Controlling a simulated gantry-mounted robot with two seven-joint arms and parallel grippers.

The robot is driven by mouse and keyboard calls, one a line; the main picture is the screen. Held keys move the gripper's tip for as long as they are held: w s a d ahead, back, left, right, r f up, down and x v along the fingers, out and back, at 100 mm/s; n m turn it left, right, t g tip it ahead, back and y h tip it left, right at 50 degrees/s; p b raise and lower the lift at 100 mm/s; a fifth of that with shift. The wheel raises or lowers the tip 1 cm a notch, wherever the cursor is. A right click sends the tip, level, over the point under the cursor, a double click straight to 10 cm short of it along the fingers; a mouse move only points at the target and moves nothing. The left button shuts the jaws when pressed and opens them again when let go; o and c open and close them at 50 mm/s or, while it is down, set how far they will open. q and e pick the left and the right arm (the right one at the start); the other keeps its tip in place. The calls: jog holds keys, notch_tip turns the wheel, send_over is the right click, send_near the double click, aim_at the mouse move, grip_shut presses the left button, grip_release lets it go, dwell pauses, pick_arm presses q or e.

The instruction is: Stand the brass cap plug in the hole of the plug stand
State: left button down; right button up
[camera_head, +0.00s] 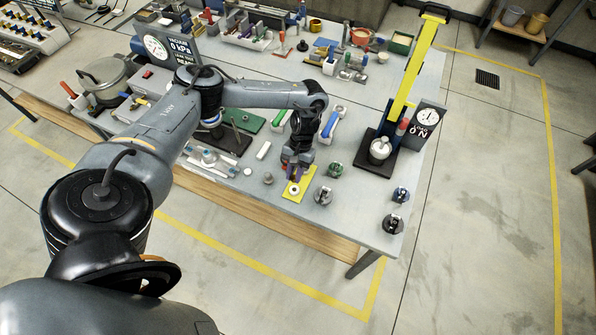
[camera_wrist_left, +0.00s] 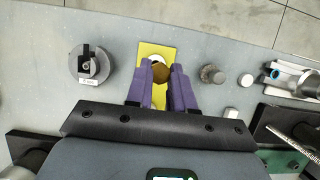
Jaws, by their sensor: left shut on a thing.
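My left gripper (camera_head: 292,178) has purple fingers and is shut on the brass cap plug. In the left wrist view the brown-gold round top of the plug (camera_wrist_left: 161,72) shows between the two fingertips (camera_wrist_left: 161,84). A yellow plate (camera_wrist_left: 152,50) lies on the bench below; it also shows in the head view (camera_head: 301,182). A white round piece, likely the plug stand (camera_head: 294,190), is on this plate, and its edge (camera_wrist_left: 157,58) shows just beyond the plug. The plug's lower end and the hole are hidden, so I cannot tell whether they touch. My right gripper is in neither view.
A small grey knob (camera_head: 269,178) and a white disc (camera_head: 248,172) stand to the left. A yellow column press (camera_head: 411,75) rises at the right.

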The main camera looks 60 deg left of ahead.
aim_at(293, 193)
pick_arm(q)
jog(key=shift+r+p, duration=0.15)
jog(key=shift+p, duration=0.35)
jog(key=shift+w+f+b, duration=0.1)
jog(key=shift+f+b, duration=0.25)
jog(key=shift+f, duration=0.4)
notch_tip(293, 193, down, 2)
jog(key=shift+f+b, duration=0.15)
jog(key=shift+b, duration=0.35)
jog(key=shift+f+b, duration=0.35)
jog(key=shift+f, duration=0.45)
jog(key=shift+r+p, duration=0.1)
jog(key=shift+p, duration=0.3)
jog(key=shift+f, duration=0.35)
jog(key=shift+p, duration=0.5)
jog(key=shift+f, duration=0.3)
dwell(0.4)
